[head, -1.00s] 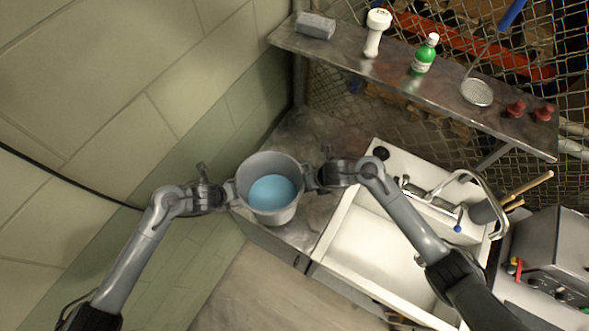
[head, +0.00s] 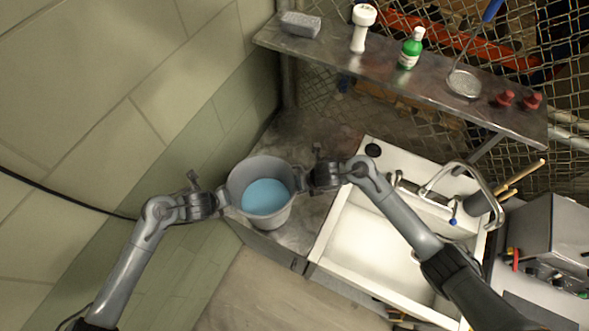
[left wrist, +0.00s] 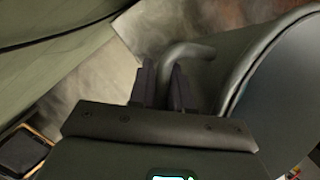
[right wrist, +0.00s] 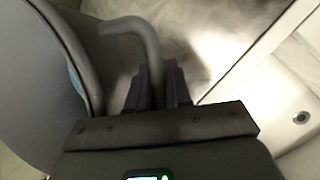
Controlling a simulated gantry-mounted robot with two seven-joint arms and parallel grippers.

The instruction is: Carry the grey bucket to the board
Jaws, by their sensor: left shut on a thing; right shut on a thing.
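The grey bucket (head: 277,217), holding blue liquid (head: 265,196), is between my two grippers over the metal counter left of the sink. I cannot tell if its base touches the counter. My left gripper (head: 222,200) is shut on the bucket's left handle, a curved grey bar that shows in the left wrist view (left wrist: 183,52). My right gripper (head: 308,178) is shut on the right handle, which shows in the right wrist view (right wrist: 135,30). The bucket looks close to upright. I cannot tell which surface is the board.
A white sink (head: 370,245) with a tap (head: 455,180) lies right of the bucket. A metal shelf (head: 420,85) above holds a grey block (head: 301,24), a white item (head: 361,28), a green bottle (head: 411,48), a strainer (head: 464,83) and red knobs (head: 505,98). A wall stands at left.

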